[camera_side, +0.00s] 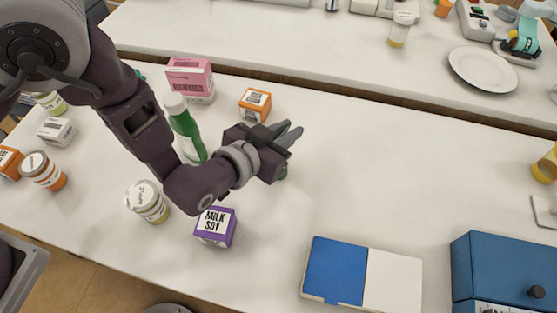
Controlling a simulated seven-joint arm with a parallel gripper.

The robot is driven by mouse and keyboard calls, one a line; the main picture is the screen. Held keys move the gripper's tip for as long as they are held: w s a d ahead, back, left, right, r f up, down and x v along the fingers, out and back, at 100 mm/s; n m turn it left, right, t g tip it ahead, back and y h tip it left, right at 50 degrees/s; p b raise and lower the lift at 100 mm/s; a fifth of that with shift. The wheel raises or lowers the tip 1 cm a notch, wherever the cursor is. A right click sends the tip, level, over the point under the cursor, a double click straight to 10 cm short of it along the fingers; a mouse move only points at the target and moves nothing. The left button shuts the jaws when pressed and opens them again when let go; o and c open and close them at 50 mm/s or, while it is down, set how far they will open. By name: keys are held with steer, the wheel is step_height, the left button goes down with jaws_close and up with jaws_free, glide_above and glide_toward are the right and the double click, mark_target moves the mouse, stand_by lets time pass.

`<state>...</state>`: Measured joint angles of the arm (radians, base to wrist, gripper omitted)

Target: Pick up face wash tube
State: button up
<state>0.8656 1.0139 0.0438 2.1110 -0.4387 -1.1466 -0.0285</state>
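My gripper (288,133) is over the middle of the near white table, its grey fingertips pointing right. The fingers overlap in this view, so I cannot tell how far apart they are. A green bottle with a white cap (186,130) stands left of the gripper, partly behind my arm. No face wash tube can be made out for certain.
A purple milk box (214,227), a jar (147,202), an orange box (254,105) and a pink box (189,77) stand around my arm. A blue-and-white flat box (363,272) and a blue appliance (507,267) are at front right. The table right of the gripper is clear.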

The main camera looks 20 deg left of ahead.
jaws_close()
stand_by(1.3)
